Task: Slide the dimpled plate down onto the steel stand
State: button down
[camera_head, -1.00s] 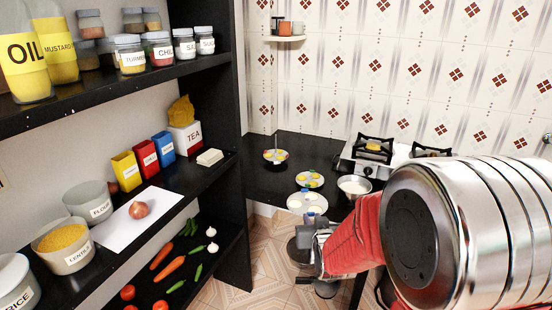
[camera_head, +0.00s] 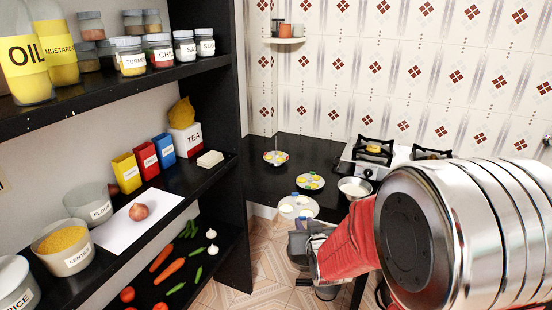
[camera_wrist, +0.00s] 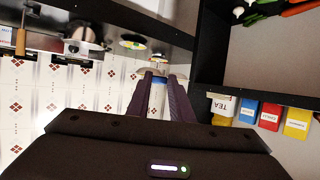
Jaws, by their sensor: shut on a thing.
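My gripper (camera_wrist: 158,88) is shut on a pale dimpled plate (camera_head: 287,208) with blue and white patches, near the counter's front edge. In the wrist view, a blue part shows between the fingers; most of the plate is hidden. The steel stand (camera_head: 276,145) shows as a thin upright post on the counter, farther back and left of my gripper. A plate with coloured patches (camera_head: 276,158) sits around its base. Another plate (camera_head: 310,181) with yellow patches lies apart on the counter, behind the held plate. I cannot tell the held plate's exact height.
A black counter (camera_head: 258,180) carries a steel bowl (camera_head: 355,187) and a stove (camera_head: 395,155) to the right. A black shelf unit (camera_head: 224,80) with jars, boxes and vegetables stands at the left, close to the stand. A small wall shelf (camera_head: 284,40) hangs above.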

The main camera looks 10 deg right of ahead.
jog(key=s+f, duration=0.5)
jog(key=f, duration=0.1)
jog(key=shift+s+a+f, duration=0.15)
jog(key=shift+a, duration=0.2)
